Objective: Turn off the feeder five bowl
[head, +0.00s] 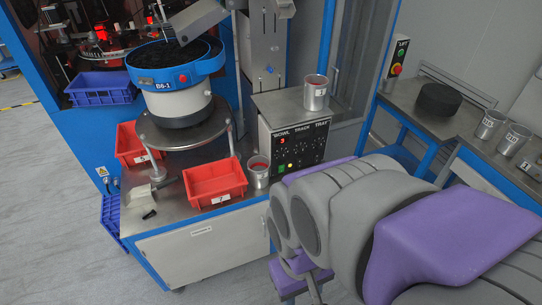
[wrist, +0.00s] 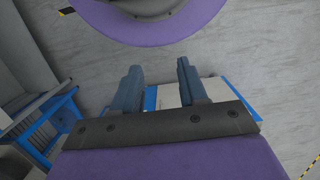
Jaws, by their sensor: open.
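The feeder bowl (head: 176,84) is a blue and white drum marked B6-1, filled with dark parts, on a round metal stand. To its right on the same bench is a dark control box (head: 292,140) headed BOWL, TRACK and TRAY, with a red digit, small lights and knobs. Its switch positions are too small to read. In the wrist view my gripper (wrist: 158,76) is open and empty, over the floor and a white and blue cabinet edge.
Red trays (head: 215,182) and a metal cup (head: 258,172) stand on the bench front. Another cup (head: 316,92) stands on top of the control box. A side table (head: 437,123) at right holds a black disc (head: 439,99) and several cups.

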